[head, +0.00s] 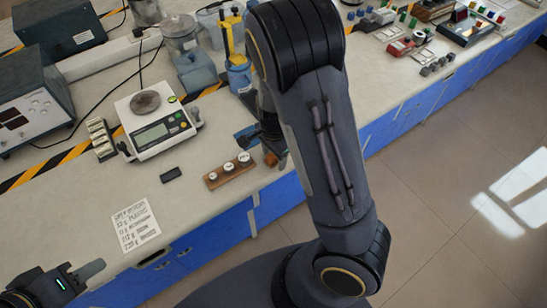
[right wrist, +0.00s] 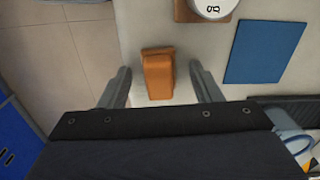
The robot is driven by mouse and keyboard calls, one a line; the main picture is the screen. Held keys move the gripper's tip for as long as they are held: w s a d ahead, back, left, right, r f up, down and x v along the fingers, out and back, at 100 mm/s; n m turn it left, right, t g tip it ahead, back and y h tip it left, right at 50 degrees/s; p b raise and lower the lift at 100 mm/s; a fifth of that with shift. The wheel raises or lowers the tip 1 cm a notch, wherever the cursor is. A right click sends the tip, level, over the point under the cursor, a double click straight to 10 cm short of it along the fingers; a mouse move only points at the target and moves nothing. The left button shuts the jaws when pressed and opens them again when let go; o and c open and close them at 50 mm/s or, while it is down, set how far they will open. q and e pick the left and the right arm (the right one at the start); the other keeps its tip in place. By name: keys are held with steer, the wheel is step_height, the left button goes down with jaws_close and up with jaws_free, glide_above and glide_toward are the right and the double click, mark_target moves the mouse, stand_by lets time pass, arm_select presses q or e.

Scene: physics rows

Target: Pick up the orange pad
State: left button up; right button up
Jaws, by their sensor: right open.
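The orange pad (right wrist: 158,73) lies near the bench edge in the right wrist view, a small block with a sloped face. My right gripper (right wrist: 163,80) is open, with one finger on each side of the pad and a visible gap on both sides. In the head view, the pad (head: 271,159) shows only in part beside my right gripper (head: 268,145), and my right arm hides much of that area. My left gripper (head: 62,283) is low at the left in the head view, away from the pad; its jaw opening is not clear.
A wooden block with weights (head: 212,181) and a blue mat (right wrist: 264,48) lie close to the pad. A scale (head: 157,133), a black piece (head: 171,174) and a written sheet (head: 135,226) are further left. The floor lies beyond the bench edge.

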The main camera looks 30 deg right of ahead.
steer(key=c, duration=1.1)
steer(key=shift+o, duration=0.2)
steer(key=shift+r, duration=0.1)
steer(key=shift+r, duration=0.4)
step_height(320, 180, up, 3)
steer(key=shift+a+f+p, duration=0.1)
steer(key=shift+a+p, duration=0.05)
steer(key=shift+p, duration=0.15)
steer(key=s+a+r+p, duration=0.5)
steer(key=s+r, duration=0.4)
steer(key=s, duration=0.3)
steer(key=shift+a+r+p, duration=0.15)
steer(key=shift+a+p, duration=0.25)
steer(key=shift+a, duration=0.45)
steer(key=shift+s, duration=0.1)
